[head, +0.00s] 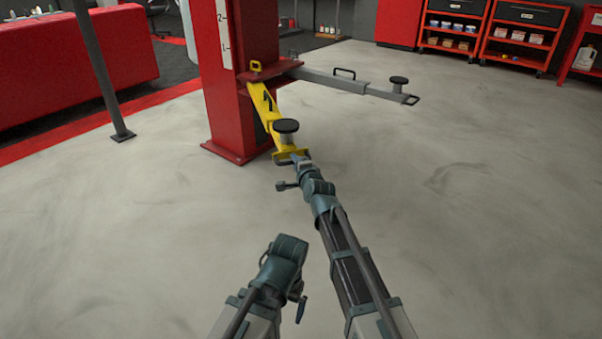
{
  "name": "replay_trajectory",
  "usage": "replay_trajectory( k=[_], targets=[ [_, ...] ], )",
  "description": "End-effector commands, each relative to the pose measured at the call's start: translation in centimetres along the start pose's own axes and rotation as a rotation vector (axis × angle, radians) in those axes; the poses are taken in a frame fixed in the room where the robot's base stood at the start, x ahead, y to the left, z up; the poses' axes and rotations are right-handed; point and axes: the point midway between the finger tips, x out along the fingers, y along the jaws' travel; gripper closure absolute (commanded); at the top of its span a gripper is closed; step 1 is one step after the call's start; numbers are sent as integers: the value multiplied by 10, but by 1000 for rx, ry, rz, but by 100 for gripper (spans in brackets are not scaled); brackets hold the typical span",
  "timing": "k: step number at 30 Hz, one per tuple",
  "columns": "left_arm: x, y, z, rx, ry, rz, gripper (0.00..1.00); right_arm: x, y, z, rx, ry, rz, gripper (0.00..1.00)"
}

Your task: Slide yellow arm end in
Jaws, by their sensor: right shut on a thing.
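The yellow lift arm (265,108) reaches from the red post (237,80) toward me, low over the floor. Its round black pad (286,126) stands near the arm's end, and the yellow end (290,154) lies just in front of it. My right gripper (298,159) is shut on this yellow end; its fingertips are small and partly hidden against it. My left arm is bent at the bottom of the head view, apart from the lift arm, and its jaws cannot be made out.
A grey lift arm (335,82) with its own pad extends right from the post. A thin grey pole (103,70) and a red cabinet (75,60) stand left. Red tool carts (515,35) line the back right. The floor at right is clear.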

Motion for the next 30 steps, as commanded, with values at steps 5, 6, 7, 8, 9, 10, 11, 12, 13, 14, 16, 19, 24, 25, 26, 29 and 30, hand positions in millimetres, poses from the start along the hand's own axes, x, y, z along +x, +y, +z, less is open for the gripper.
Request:
replay_trajectory(
  k=[5,6,7,8,9,10,11,12,13,14,16,19,24,25,26,29,30],
  targets=[
    [0,0,0,0,0,0,0,6,-1,0,1,0,0,100],
    [0,0,0,0,0,0,0,5,-1,0,1,0,0,100],
    [0,0,0,0,0,0,0,5,-1,0,1,1,0,100],
    [0,0,0,0,0,0,0,5,-1,0,1,1,0,100],
    [0,0,0,0,0,0,0,5,-1,0,1,1,0,100],
    [0,0,0,0,0,0,0,5,-1,0,1,0,0,100],
    [0,0,0,0,0,0,0,5,-1,0,1,0,0,100],
    [0,0,0,0,0,0,0,5,-1,0,1,0,0,77],
    [0,0,0,0,0,0,0,5,-1,0,0,0,0,72],
    [0,0,0,0,0,0,0,4,-1,0,0,0,0,67],
    [0,0,0,0,0,0,0,4,-1,0,0,0,0,54],
    [0,0,0,0,0,0,0,4,-1,0,0,0,0,53],
    [0,0,0,0,0,0,0,4,-1,0,0,0,0,53],
    [0,0,0,0,0,0,0,4,-1,0,0,0,0,53],
    [0,0,0,0,0,0,0,3,-1,0,0,0,0,53],
    [-1,0,0,0,0,0,0,0,-1,0,0,0,0,53],
    [-2,0,0,0,0,0,0,-3,-1,0,0,0,0,53]
  ],
)
